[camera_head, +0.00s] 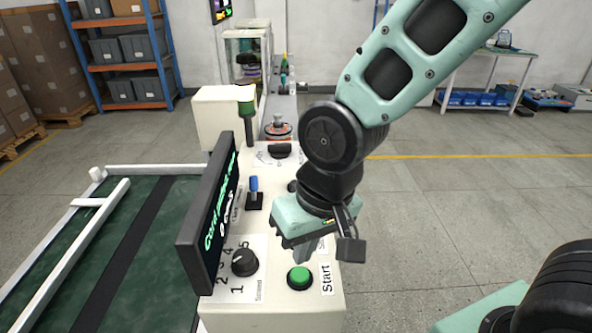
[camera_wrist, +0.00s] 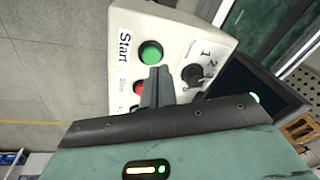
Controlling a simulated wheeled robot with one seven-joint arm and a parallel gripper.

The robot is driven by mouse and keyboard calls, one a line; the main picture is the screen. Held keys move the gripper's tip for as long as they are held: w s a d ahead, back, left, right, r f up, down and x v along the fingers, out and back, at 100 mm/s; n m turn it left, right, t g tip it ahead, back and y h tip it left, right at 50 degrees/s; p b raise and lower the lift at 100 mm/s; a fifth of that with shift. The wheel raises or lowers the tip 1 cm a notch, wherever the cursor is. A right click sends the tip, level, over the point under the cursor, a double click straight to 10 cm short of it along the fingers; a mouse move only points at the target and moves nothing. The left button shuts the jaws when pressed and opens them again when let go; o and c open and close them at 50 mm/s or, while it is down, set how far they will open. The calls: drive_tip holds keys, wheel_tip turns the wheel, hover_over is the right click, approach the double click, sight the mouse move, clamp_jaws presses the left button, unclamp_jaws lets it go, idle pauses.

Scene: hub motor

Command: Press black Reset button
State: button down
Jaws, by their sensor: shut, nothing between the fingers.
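A small black round button (camera_head: 292,186), likely the Reset button, shows at the right edge of the white control panel (camera_head: 330,300) in the head view, just behind and left of my wrist. Its label is not readable there. In the wrist view a dark bit (camera_wrist: 135,108) shows past the red Stop button (camera_wrist: 139,88), mostly hidden by my gripper. My gripper (camera_head: 302,252) points down over the panel, between the green Start button (camera_head: 299,277) and the black button. Its fingers (camera_wrist: 158,72) are shut and empty. I cannot tell whether they touch the panel.
A tilted black display (camera_head: 210,212) stands left of the buttons. A black rotary knob (camera_head: 244,262), a blue-topped lever (camera_head: 254,192) and a green-topped post (camera_head: 246,115) rise from the panel. A conveyor (camera_head: 60,290) lies left. The floor to the right is open.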

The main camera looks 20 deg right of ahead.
drive_tip(key=w+d+r+m+t+y+p, duration=0.1)
drive_tip(key=w+d+r+m+t+p, duration=0.1)
drive_tip(key=w+m+p, duration=0.6)
drive_tip(key=w+d+r+m+t+y+p, duration=0.1)
drive_tip(key=w+d+m+t+p, duration=0.4)
drive_tip(key=w+m, duration=1.1)
drive_tip(key=w+d+r+p, duration=0.1)
drive_tip(key=p, duration=0.2)
drive_tip(key=shift+d, duration=0.25)
wheel_tip(320, 180, down, 9)
drive_tip(key=b, duration=0.6)
drive_tip(key=shift+r+b, duration=0.15)
drive_tip(key=shift+b, duration=0.2)
drive_tip(key=shift+f+b, duration=0.35)
drive_tip(key=shift+f, duration=0.05)
